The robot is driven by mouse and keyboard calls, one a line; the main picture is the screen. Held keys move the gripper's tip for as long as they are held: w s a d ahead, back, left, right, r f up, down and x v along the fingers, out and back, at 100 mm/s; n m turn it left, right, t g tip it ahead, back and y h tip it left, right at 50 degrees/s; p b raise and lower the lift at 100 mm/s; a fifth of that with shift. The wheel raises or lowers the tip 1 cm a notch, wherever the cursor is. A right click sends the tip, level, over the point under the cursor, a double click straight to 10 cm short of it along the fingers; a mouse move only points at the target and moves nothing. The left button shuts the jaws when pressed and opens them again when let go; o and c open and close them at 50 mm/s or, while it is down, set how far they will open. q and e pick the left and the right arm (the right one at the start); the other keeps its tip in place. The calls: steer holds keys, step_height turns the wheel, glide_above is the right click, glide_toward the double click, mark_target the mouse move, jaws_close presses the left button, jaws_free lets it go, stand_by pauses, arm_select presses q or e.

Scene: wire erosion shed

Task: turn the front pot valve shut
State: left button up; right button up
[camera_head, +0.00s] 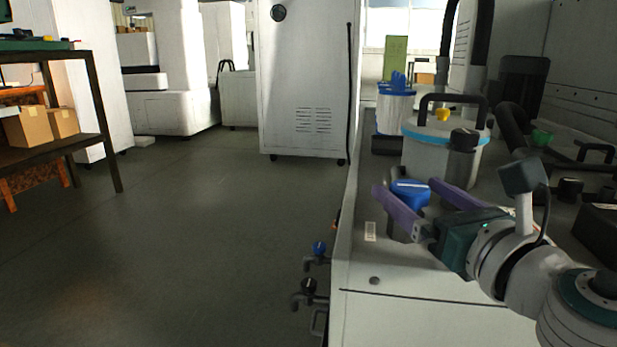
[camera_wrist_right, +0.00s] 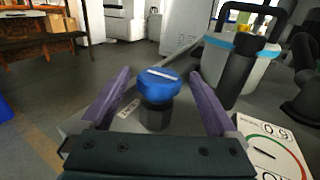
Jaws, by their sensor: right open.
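The front pot valve has a round blue knob (camera_head: 410,190) with a white bar on its top, on a dark stem at the bench edge beside the front pot (camera_head: 425,158). In the wrist view the knob (camera_wrist_right: 157,92) sits between the purple fingers, its white bar slanting slightly down to the right. My right gripper (camera_head: 405,187) is open, with one finger on each side of the knob; the wrist view shows a gap on both sides (camera_wrist_right: 160,74). The front pot is grey with a light blue band and a black handle. My left gripper is out of view.
A second pot (camera_head: 395,112) with a blue top stands behind the front one. Dark hoses and fittings crowd the bench on the right. Small taps (camera_head: 318,248) stick out from the bench's left side. A white cabinet (camera_head: 305,80) stands beyond; the floor at left is clear.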

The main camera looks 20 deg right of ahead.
mark_target(397, 181)
steer(key=shift+w+d, duration=0.1)
steer(key=shift+w, duration=2.25)
steer(key=c, duration=1.4)
steer(key=shift+o, duration=0.2)
